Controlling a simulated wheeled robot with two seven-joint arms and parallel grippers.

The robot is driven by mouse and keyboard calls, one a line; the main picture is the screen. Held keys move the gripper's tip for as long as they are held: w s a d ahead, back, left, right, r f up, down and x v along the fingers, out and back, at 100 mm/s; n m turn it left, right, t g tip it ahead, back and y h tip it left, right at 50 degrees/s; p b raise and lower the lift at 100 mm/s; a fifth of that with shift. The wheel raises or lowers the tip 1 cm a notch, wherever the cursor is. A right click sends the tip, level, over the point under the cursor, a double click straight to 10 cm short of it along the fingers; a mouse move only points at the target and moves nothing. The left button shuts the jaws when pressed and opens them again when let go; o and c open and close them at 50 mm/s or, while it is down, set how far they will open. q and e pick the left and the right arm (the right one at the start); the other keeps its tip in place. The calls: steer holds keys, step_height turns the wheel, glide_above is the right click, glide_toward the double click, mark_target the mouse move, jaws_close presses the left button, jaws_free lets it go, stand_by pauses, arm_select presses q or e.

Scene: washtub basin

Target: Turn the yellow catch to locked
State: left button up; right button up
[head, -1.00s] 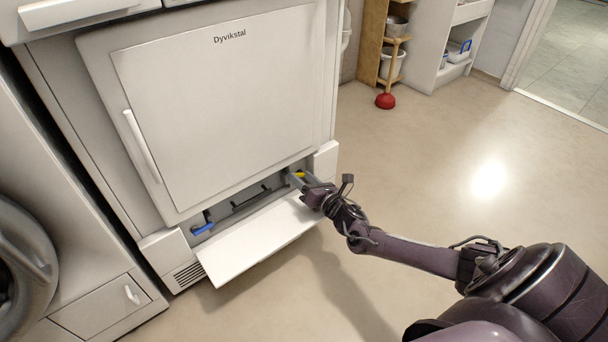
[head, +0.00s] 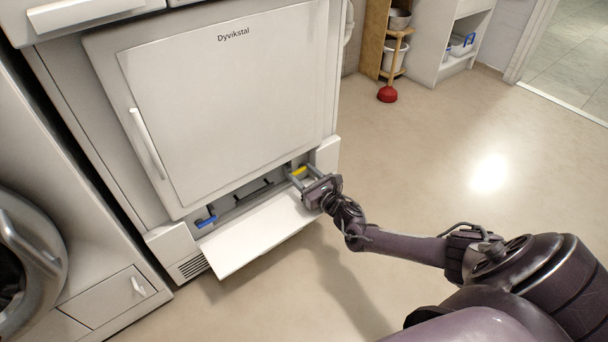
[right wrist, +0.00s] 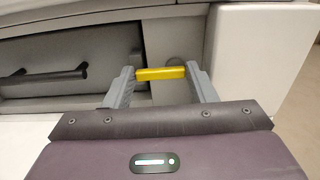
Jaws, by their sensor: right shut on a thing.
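The yellow catch (right wrist: 160,74) sits at the right end of the low recess in the dryer's base. In the right wrist view it lies level, crosswise between the two fingers of my right gripper (right wrist: 161,76), which is shut on its ends. The catch also shows in the head view (head: 299,171), with my right gripper (head: 300,177) reaching in from the right. A blue catch (head: 206,221) sits at the left end of the same recess. My left gripper is not in view.
The white flap (head: 258,235) hangs open below the recess. A black handle (right wrist: 45,77) runs along the panel between the catches. A washing machine (head: 95,285) stands at the left. Open floor lies to the right, with a red plunger (head: 387,94) farther back.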

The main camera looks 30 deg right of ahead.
steer(key=o, duration=1)
